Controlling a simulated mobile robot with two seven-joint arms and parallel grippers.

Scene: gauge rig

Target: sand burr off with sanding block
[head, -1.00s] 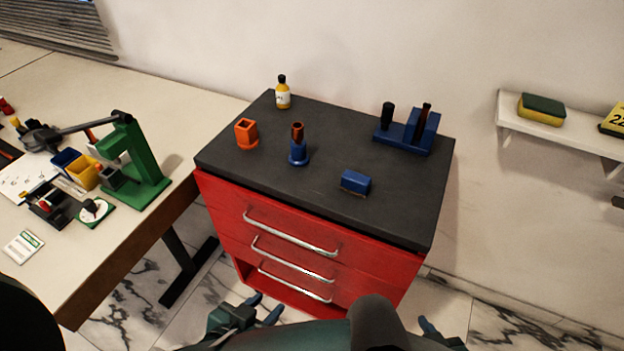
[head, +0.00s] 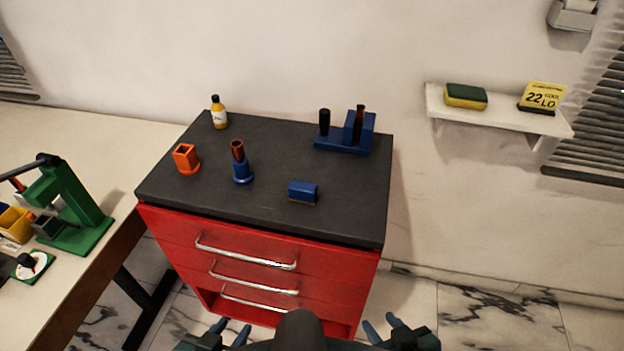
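A small blue block with a thin brown underside, which looks like the sanding block (head: 303,191), lies on the dark top of the red cabinet, near its front right. A brown tube stands upright in a round blue holder (head: 242,172) left of the block. No burr can be made out at this size. My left gripper (head: 231,329) is low in front of the cabinet, fingers apart and empty. My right gripper (head: 381,325) is low to the right, also with its fingers apart and empty. Both are well below the cabinet top and touch nothing there.
The cabinet top (head: 265,145) also holds an orange square cup (head: 186,159), a yellow bottle (head: 219,113) and a blue stand (head: 345,140) with dark upright parts. A green press (head: 72,205) stands on the left table. A wall shelf (head: 490,118) holds a sponge (head: 466,96).

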